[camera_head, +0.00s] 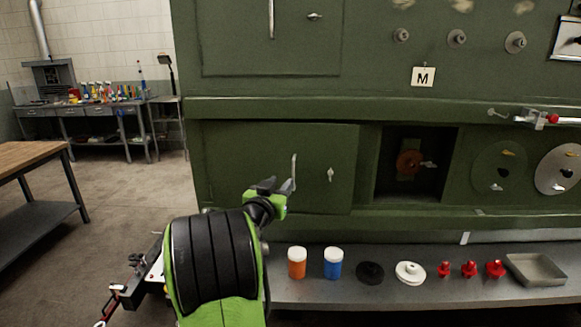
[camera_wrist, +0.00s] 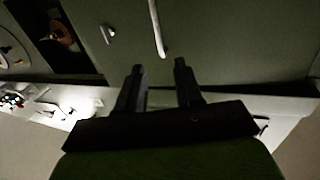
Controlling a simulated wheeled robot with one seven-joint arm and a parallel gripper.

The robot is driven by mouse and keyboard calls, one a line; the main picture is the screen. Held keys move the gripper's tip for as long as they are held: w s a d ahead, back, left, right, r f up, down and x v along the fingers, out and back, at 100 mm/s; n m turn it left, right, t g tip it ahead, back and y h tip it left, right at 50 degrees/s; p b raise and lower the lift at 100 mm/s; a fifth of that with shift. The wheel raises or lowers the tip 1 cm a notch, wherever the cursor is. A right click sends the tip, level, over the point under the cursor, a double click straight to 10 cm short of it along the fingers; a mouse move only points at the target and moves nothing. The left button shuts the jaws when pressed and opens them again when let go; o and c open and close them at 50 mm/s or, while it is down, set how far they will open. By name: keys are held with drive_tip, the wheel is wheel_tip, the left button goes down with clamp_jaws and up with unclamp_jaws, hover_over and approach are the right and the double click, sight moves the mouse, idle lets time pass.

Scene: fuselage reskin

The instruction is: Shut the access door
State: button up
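The green access door (camera_head: 250,165) sits in the lower green panel, left of a dark open compartment (camera_head: 390,185) with a red-brown round part inside (camera_head: 409,162). A vertical bar handle (camera_head: 294,170) and a small latch (camera_head: 330,174) are on the door. My gripper (camera_head: 277,187) is just left of the handle in the head view. In the wrist view my gripper (camera_wrist: 158,68) has its fingers apart and empty, with the handle (camera_wrist: 156,25) beyond the tips. I cannot tell whether they touch it.
A grey shelf (camera_head: 400,291) below the panel holds an orange jar (camera_head: 297,264), a blue jar (camera_head: 333,264), discs, red parts and a grey tray (camera_head: 536,270). A wooden table (camera_head: 25,155) stands at left; open floor lies between.

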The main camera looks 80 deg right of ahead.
sight(293, 169)
drive_tip(key=d+p, duration=0.1)
drive_tip(key=d, duration=0.2)
drive_tip(key=d+p, duration=0.1)
drive_tip(key=d, duration=0.2)
drive_tip(key=d+p, duration=0.1)
drive_tip(key=d, duration=0.2)
drive_tip(key=shift+s+d, duration=0.25)
drive_tip(key=shift+s, duration=0.05)
drive_tip(key=shift+c, duration=0.4)
clamp_jaws()
idle(0.4)
